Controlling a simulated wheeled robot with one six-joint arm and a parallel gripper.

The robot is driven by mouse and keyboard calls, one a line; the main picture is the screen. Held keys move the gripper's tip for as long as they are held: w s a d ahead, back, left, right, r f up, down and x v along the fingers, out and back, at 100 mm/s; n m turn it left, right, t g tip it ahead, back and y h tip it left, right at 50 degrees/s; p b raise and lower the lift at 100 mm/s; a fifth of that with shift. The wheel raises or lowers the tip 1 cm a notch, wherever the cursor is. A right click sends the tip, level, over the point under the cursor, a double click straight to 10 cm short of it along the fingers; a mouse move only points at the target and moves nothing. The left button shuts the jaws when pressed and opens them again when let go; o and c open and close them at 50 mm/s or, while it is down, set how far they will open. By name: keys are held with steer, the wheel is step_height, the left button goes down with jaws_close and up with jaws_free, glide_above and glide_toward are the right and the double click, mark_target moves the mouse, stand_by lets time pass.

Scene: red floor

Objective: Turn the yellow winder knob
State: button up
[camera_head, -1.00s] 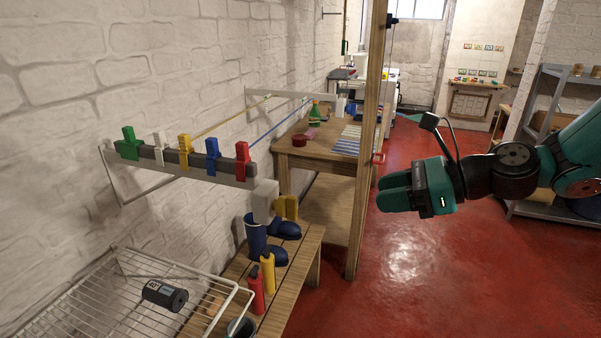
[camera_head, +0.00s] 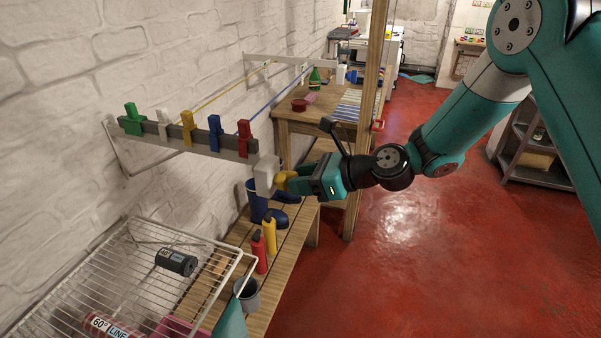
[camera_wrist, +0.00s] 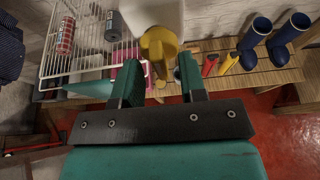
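The yellow winder knob (camera_head: 281,181) sits on the right side of a pale winder box (camera_head: 265,172) at the near end of the clothesline rail. My gripper (camera_head: 290,183) reaches it from the right, and its fingers hide part of the knob in the head view. In the wrist view the knob (camera_wrist: 158,48) lies ahead, in line with the gap between the fingertips of my gripper (camera_wrist: 160,68). The fingers are apart, one on each side. Contact with the knob cannot be made out.
Coloured clips line the rail (camera_head: 185,150). Below, a bench (camera_head: 285,258) holds blue boots (camera_head: 270,214), a yellow bottle (camera_head: 269,236), a red bottle (camera_head: 258,252) and a grey cup (camera_head: 246,294). A wire rack (camera_head: 120,275) stands at the lower left. A wooden post (camera_head: 366,130) rises behind my gripper.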

steer(key=shift+w+a+f, duration=0.1)
steer(key=shift+a+f, duration=0.05)
steer(key=shift+a, duration=0.15)
jaws_close()
